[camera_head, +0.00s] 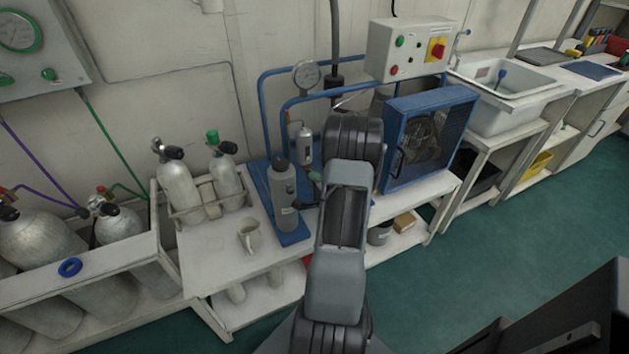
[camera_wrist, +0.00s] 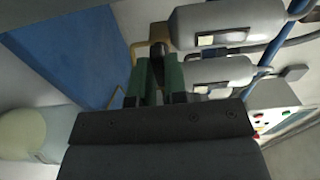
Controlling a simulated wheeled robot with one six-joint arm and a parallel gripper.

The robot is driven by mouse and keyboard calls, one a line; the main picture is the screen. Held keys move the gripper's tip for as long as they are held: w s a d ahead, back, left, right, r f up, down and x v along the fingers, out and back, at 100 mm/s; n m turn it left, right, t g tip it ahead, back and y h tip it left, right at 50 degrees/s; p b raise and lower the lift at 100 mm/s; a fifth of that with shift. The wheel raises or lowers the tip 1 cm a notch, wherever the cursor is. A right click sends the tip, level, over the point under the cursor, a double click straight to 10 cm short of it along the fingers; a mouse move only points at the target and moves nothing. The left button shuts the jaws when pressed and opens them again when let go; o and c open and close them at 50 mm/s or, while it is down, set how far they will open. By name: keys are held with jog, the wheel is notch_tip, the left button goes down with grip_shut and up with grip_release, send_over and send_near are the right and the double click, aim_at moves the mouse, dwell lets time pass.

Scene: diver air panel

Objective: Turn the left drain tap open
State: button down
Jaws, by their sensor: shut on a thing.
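In the wrist view my gripper (camera_wrist: 158,67) has two green fingers, closed on a small dark tap handle (camera_wrist: 157,50), which I take to be the left drain tap. The handle's tip shows between the fingertips; the rest is hidden by them. It sits near the ends of two grey labelled cylinders, one nearer the top (camera_wrist: 232,22) and one lower (camera_wrist: 225,71). In the head view a grey cylinder (camera_head: 284,190) stands on the blue base. My arm covers the tap area there, so I cannot tell how far the tap is turned.
The compressor's blue frame (camera_head: 430,140) stands right of my arm. A pressure gauge (camera_head: 306,74) and a control box (camera_head: 408,48) are above. Green floor (camera_head: 540,240) is free at the right.

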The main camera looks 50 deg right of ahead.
jog(key=shift+f, duration=0.1)
jog(key=shift+n+b, duration=6.4)
jog(key=shift+n, duration=1.4)
jog(key=c, duration=1.1)
grip_release()
jog(key=shift+c, duration=0.2)
